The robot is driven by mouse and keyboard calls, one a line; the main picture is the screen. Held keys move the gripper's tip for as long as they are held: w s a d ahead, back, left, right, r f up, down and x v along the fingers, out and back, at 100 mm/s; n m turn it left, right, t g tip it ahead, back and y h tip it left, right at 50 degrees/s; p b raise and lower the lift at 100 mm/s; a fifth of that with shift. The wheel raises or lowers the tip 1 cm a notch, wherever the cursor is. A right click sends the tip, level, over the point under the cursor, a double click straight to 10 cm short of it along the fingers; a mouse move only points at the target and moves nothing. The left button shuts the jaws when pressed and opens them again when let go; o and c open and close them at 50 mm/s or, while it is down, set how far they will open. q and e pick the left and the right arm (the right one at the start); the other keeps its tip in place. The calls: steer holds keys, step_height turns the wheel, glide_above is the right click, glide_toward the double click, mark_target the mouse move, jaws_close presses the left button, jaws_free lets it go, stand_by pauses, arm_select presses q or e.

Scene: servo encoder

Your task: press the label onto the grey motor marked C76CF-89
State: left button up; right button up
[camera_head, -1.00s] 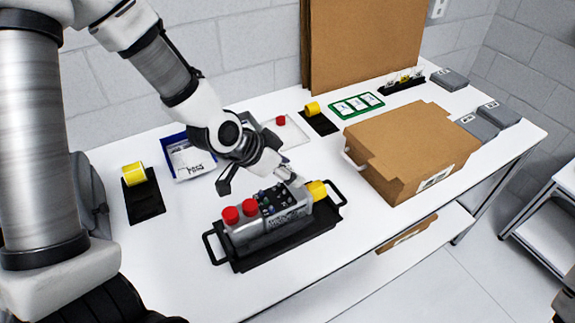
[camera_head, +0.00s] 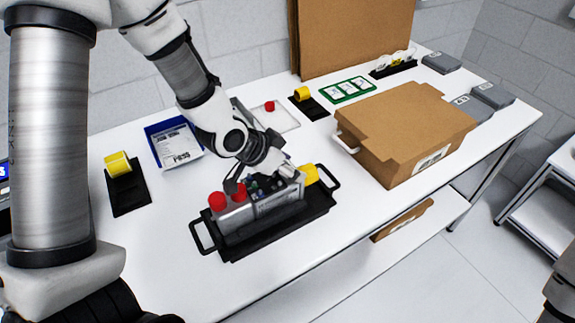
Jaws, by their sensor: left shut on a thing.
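The grey motor (camera_head: 262,210) lies lengthwise in a black tray with handles (camera_head: 318,213). It has two red caps on its left part and a yellow end on its right. Its marking is too small to read. My left gripper (camera_head: 262,182) is low over the motor's top, close to or touching it, and hides part of it. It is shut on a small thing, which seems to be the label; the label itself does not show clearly. My right gripper is not in view.
A blue bin with printed sheets (camera_head: 173,143) and a yellow roll on a black stand (camera_head: 118,165) are at left. A cardboard box (camera_head: 400,130) stands at right. A green-framed card holder (camera_head: 347,90) lies behind. The table's front is clear.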

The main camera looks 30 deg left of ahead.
arm_select(q)
steer(key=shift+s+f, duration=0.3)
steer(key=shift+f, duration=0.1)
steer(key=shift+c, duration=0.2)
steer(key=o, duration=0.9)
steer(key=shift+d+f, duration=0.1)
steer(key=shift+d, duration=0.05)
steer(key=shift+o, duration=0.2)
steer(key=shift+w+f, duration=0.1)
steer(key=shift+w, duration=0.25)
steer(key=shift+a, duration=0.25)
steer(key=shift+s+r, duration=0.1)
steer(key=shift+r, duration=0.1)
